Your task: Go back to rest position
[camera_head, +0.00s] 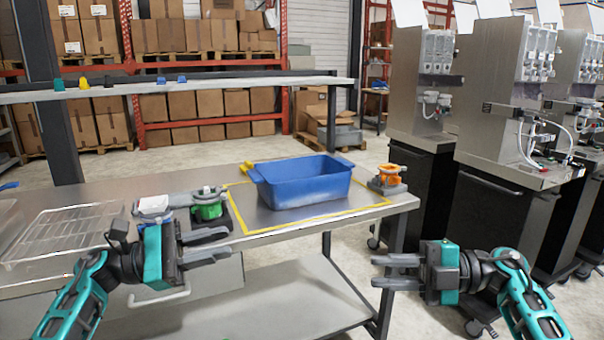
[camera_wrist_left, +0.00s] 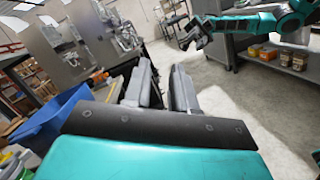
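My left gripper (camera_head: 222,246) is in front of the metal table, its two grey fingers apart and pointing right with nothing between them. In the left wrist view the same fingers (camera_wrist_left: 162,68) show a clear gap. My right gripper (camera_head: 376,272) is to the right of the table, with its fingers pointing left, apart and empty. My right arm also shows in the left wrist view (camera_wrist_left: 250,24). Neither gripper touches any object.
The metal table (camera_head: 150,187) bears a blue bin (camera_head: 305,190) inside a yellow outline, an orange part on a grey base (camera_head: 388,179), a green device (camera_head: 209,208) and a clear tray (camera_head: 65,232). Dispensers (camera_head: 520,95) stand at right. Floor between them is open.

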